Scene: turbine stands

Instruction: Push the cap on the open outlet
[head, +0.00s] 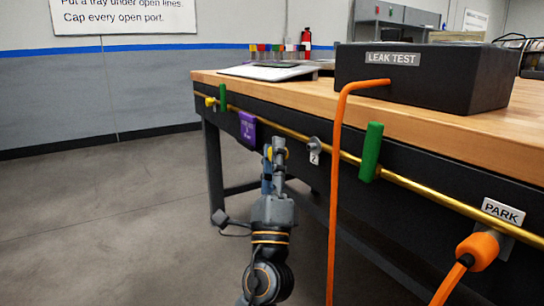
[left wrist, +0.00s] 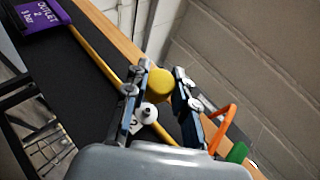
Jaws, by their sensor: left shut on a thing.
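My left gripper (head: 274,148) is shut on a yellow cap (head: 285,153), in front of the bench's dark front. In the left wrist view the cap (left wrist: 160,82) sits between the fingertips of my left gripper (left wrist: 161,76). The outlet (head: 314,144), a small grey stub with a "2" plate, is on the bench front, right of the gripper in the head view. It shows bare in the left wrist view (left wrist: 149,111), with the cap apart from it. A purple sign (head: 248,128) hangs left of the gripper; in the left wrist view the sign (left wrist: 40,15) reads "OUTLET 2 3 bar". My right gripper is not in view.
A brass pipe (head: 420,187) runs along the bench front with green handles (head: 371,151) on it. An orange hose (head: 336,190) hangs from the black LEAK TEST box (head: 430,80), right of the outlet. An orange connector (head: 480,250) is at PARK. Floor at left is clear.

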